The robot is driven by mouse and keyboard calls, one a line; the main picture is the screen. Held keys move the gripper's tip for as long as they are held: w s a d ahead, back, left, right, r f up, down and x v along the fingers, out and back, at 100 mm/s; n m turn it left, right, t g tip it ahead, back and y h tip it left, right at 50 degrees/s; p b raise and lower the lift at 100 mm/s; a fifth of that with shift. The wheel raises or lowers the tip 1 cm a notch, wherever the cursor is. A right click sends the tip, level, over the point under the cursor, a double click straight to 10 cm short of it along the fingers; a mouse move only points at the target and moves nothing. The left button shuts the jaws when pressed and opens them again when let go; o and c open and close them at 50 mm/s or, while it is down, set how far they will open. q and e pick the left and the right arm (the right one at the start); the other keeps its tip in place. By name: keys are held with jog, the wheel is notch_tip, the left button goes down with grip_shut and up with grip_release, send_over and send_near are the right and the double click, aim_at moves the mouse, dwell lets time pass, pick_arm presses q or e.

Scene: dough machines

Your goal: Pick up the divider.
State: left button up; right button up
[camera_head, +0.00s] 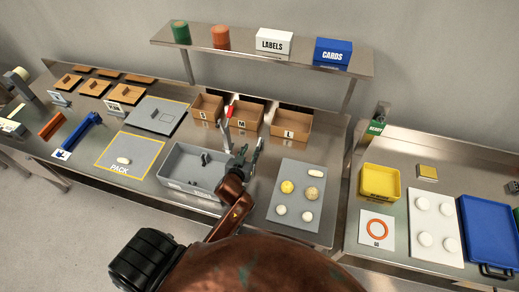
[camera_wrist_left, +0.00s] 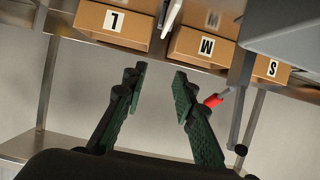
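I cannot say for sure which piece is the divider. A small dark upright piece (camera_head: 205,158) stands inside the grey bin (camera_head: 180,183) left of my left gripper. My left gripper (camera_head: 244,152) is above the table at the bin's right side, in front of the cardboard boxes. In the left wrist view its two green-padded fingers (camera_wrist_left: 160,100) are wide apart, with nothing between them. A thin grey upright with a red part (camera_head: 229,111) shows close to the fingers; it also shows in the wrist view (camera_wrist_left: 213,100). My right gripper is not in view.
Cardboard boxes S (camera_head: 208,106), M (camera_head: 246,114) and L (camera_head: 291,124) stand behind. A grey mat with dough pieces (camera_head: 284,224) lies right of the bin. The PACK mat (camera_head: 110,158) lies left. A shelf (camera_head: 225,56) runs above the boxes.

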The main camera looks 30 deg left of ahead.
pick_arm(q)
jog(key=shift+w+f+b, duration=0.15)
jog(key=shift+f+b, duration=0.2)
jog(key=shift+f, duration=0.3)
jog(key=f+b, duration=0.4)
jog(key=shift+a+f, duration=0.25)
jog(key=shift+s+f+b, duration=0.25)
jog(key=shift+f+b, duration=0.35)
jog(key=shift+b, duration=0.15)
jog(key=shift+w+f, duration=0.25)
jog(key=shift+w, duration=0.25)
jog(key=x, duration=0.7)
jog(key=shift+d, duration=0.25)
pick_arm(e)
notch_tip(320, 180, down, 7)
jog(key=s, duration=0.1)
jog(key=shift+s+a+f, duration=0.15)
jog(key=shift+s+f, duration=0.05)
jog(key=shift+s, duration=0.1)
pick_arm(q)
grip_shut()
